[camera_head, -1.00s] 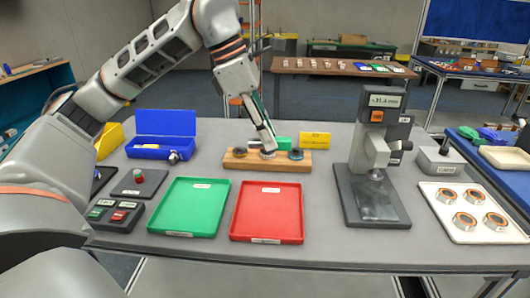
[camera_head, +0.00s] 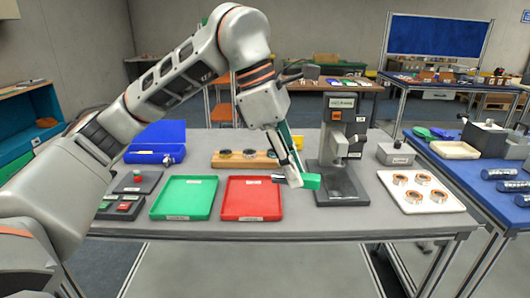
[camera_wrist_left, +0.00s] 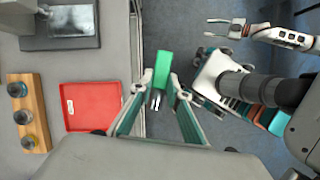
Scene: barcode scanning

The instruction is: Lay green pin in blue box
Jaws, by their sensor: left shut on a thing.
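The green pin (camera_head: 309,182) is a green block with metal prongs. My left gripper (camera_head: 292,182) is shut on it and holds it in the air. In the left wrist view the pin (camera_wrist_left: 163,68) sticks out from between the left fingertips (camera_wrist_left: 162,84), its prongs (camera_wrist_left: 155,98) on the near side, with floor behind it. The blue box (camera_head: 150,157) stands at the back left of the table with its lid up. Its inside is mostly hidden. My right gripper (camera_wrist_left: 226,28) shows at the upper right of the wrist view, fingers apart and empty.
A green tray (camera_head: 184,197) and a red tray (camera_head: 252,198) lie in front of the box and the wooden holder (camera_head: 231,163). A white tray with copper rings (camera_head: 420,191) is at right.

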